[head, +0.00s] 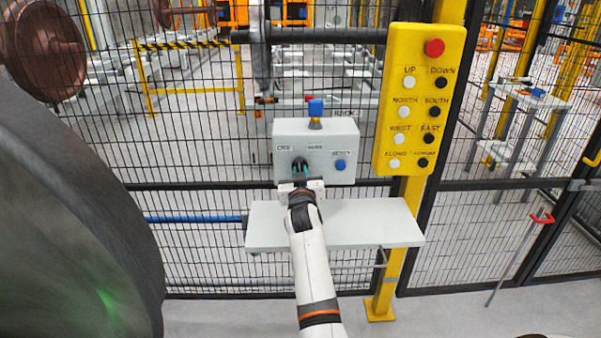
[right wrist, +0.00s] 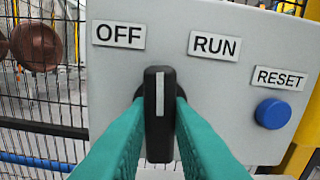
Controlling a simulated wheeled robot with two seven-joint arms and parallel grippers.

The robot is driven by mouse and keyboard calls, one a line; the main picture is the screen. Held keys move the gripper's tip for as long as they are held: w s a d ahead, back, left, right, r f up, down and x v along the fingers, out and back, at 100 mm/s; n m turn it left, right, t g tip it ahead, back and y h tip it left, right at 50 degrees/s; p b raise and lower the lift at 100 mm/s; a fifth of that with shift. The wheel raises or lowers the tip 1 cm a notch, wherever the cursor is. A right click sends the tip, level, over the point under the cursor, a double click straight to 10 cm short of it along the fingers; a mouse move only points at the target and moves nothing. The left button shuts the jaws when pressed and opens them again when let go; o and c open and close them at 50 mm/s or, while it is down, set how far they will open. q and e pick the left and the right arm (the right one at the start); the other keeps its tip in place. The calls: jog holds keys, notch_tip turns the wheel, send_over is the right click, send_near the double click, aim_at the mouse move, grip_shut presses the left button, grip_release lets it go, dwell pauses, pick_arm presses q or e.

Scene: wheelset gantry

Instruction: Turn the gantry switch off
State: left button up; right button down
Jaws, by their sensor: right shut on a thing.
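The grey control box (head: 337,135) stands on a white shelf at the fence. Its black gantry switch (right wrist: 159,112) is a knob with a white line. In the right wrist view the line points nearly straight up, between the OFF label (right wrist: 119,34) and the RUN label (right wrist: 214,46). My right gripper (head: 300,172) reaches the box front, and its green fingers (right wrist: 158,125) are shut on the knob, one on each side. The knob's lower part is partly hidden in the head view. My left gripper is not in view.
A blue RESET button (right wrist: 273,113) sits right of the switch. A blue-topped part (head: 316,108) stands on the box. A yellow pendant (head: 420,98) with a red button and several white and black buttons is to the right. The white shelf (head: 375,222) is bare on its right.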

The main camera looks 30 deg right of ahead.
jog(key=shift+r+n+p, duration=0.2)
jog(key=shift+n+p, duration=0.3)
jog(key=shift+n, duration=3.3)
jog(key=c, duration=1.5)
grip_release()
jog(key=shift+o, duration=0.9)
jog(key=shift+w+d+f, duration=0.1)
jog(key=shift+f, duration=0.1)
jog(key=v, duration=1.2)
jog(key=shift+b, duration=0.35)
